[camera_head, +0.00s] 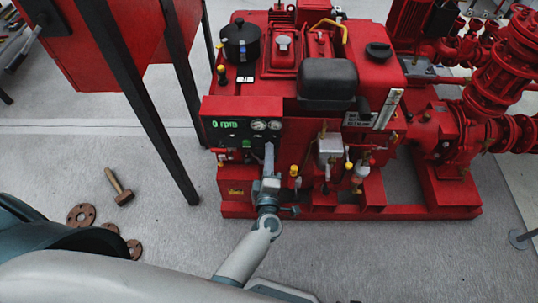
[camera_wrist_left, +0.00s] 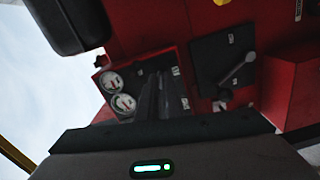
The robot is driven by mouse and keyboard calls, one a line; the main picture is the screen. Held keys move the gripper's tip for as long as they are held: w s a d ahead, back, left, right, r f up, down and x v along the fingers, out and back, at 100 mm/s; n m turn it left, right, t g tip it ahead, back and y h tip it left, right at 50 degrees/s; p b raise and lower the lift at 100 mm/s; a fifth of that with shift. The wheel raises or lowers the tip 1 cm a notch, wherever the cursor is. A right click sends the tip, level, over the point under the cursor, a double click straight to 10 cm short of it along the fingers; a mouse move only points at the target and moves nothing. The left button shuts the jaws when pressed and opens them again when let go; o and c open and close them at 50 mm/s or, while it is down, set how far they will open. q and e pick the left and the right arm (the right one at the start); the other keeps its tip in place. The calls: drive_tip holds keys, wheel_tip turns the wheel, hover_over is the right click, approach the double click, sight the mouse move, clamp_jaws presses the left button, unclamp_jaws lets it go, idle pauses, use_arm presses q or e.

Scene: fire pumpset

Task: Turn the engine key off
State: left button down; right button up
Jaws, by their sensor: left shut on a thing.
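The red engine pumpset (camera_head: 320,100) carries a dark control panel (camera_head: 222,139) on its front left corner. The panel's green display reads 0 rpm, and two round gauges (camera_head: 266,125) sit beside it. My left gripper (camera_head: 268,150) reaches up to the panel, just below the gauges. In the left wrist view, its dark fingers (camera_wrist_left: 156,95) are close together against the panel beside the gauges (camera_wrist_left: 117,92). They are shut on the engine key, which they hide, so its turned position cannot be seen. My right gripper is not in view.
A black plate with a grey lever (camera_wrist_left: 238,70) lies beside the panel in the left wrist view. A red cabinet on dark legs (camera_head: 150,100) stands to the left. A mallet (camera_head: 119,187) and rusty flanges (camera_head: 81,215) lie on the grey floor.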

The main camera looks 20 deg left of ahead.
use_arm(q)
drive_tip(key=shift+f+n+b, duration=0.1)
drive_tip(key=shift+n+b, duration=0.25)
drive_tip(key=shift+n, duration=0.75)
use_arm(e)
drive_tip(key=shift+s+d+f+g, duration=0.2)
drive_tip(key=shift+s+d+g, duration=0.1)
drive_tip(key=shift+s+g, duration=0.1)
use_arm(q)
drive_tip(key=c, duration=1.9)
unclamp_jaws()
drive_tip(key=shift+c, duration=0.2)
drive_tip(key=shift+s, duration=0.1)
drive_tip(key=v, duration=0.7)
drive_tip(key=shift+s, duration=0.25)
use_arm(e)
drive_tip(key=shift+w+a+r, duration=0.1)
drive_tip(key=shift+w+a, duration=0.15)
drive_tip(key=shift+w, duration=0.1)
